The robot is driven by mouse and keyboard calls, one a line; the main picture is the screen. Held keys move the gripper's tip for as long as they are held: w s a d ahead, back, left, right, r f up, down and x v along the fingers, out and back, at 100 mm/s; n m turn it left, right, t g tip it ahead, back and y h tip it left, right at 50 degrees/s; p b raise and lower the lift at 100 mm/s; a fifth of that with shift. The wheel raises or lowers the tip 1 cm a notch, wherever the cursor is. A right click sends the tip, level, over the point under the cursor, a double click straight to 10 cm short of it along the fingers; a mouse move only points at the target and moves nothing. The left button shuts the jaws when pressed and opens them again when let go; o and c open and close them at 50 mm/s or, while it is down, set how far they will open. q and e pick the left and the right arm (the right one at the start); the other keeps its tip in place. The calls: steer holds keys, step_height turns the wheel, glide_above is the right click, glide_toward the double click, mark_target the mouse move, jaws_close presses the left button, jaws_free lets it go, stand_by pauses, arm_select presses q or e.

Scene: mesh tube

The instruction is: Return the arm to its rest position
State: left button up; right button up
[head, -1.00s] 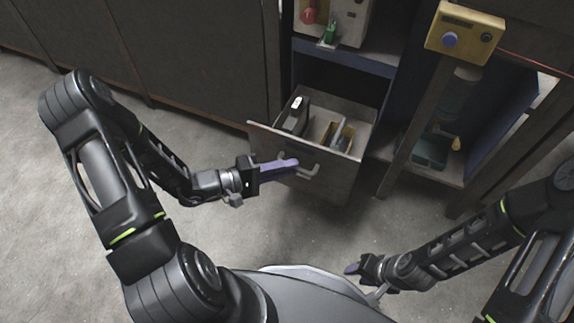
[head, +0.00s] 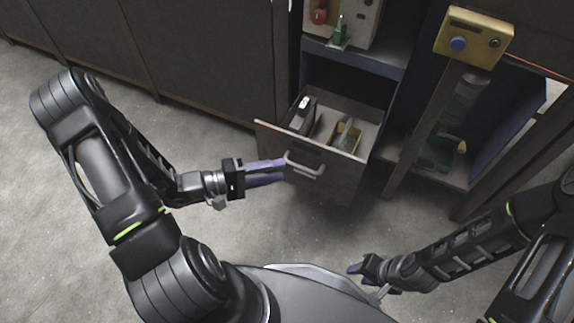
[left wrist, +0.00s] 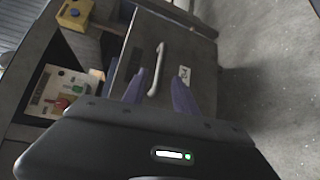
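My left gripper (head: 284,172) is beside the front of an open drawer (head: 345,178), left of its handle (head: 304,164). Its two purple fingers are apart with nothing between them. My right gripper (head: 352,267) is low at the lower middle, over the floor. Its fingers are small and I cannot tell whether they are apart.
The drawer holds a dark box-like item (head: 302,116) and a small tan tray (head: 346,136). A yellow button box (head: 473,37) stands on a post at the upper right. A shelf (head: 355,55) is above the drawer. The floor (head: 60,230) at left is clear.

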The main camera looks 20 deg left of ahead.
arm_select(q)
steer(key=v, duration=0.2)
steer(key=shift+s+a, duration=0.2)
steer(key=shift+a, duration=0.05)
stand_by(0.4)
